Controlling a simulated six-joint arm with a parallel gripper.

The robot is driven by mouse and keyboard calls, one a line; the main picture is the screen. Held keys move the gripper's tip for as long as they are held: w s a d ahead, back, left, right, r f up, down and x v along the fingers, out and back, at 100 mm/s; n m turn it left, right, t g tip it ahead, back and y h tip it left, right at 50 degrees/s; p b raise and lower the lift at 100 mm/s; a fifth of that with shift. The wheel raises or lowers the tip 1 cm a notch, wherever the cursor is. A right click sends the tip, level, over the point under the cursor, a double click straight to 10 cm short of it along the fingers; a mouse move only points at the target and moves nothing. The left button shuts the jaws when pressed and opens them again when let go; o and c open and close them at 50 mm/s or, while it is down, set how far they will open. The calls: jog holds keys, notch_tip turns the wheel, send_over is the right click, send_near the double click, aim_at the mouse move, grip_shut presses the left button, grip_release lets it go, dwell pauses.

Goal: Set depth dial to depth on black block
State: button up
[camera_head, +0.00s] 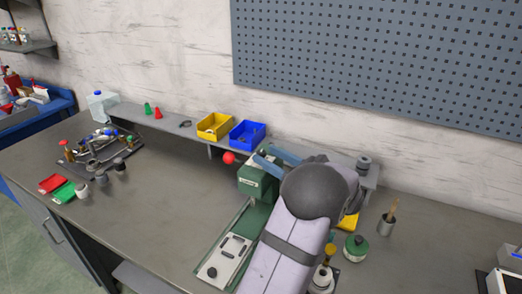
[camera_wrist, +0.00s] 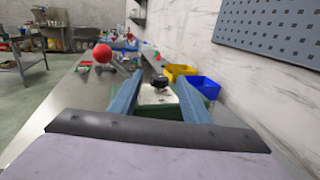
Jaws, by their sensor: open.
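A green machine (camera_head: 258,180) stands on the bench beside my arm, with a red ball knob (camera_head: 228,157) at its left. My gripper (camera_head: 268,160) is above and behind the machine's top, its blue fingers partly hidden by my arm. In the wrist view my gripper (camera_wrist: 152,72) is open and empty. A black knob (camera_wrist: 160,82) over a pale plate (camera_wrist: 155,98) shows between the fingers, apart from them; it may be the depth dial. A pale plate with small dark pieces (camera_head: 224,260) lies at the machine's front. I cannot tell which piece is the black block, or read any scale.
Yellow bin (camera_head: 215,126) and blue bin (camera_head: 248,134) stand on the rear shelf. A tray of parts (camera_head: 100,152) is at the left. A green-topped jar (camera_head: 356,248) and a brush pot (camera_head: 386,225) stand right of my arm. The bench's left middle is clear.

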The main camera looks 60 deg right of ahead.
aim_at(265, 154)
jog(key=shift+p+x, duration=0.45)
jog(key=shift+x, duration=1.4)
jog(key=c, duration=1)
jog(key=shift+c, duration=0.2)
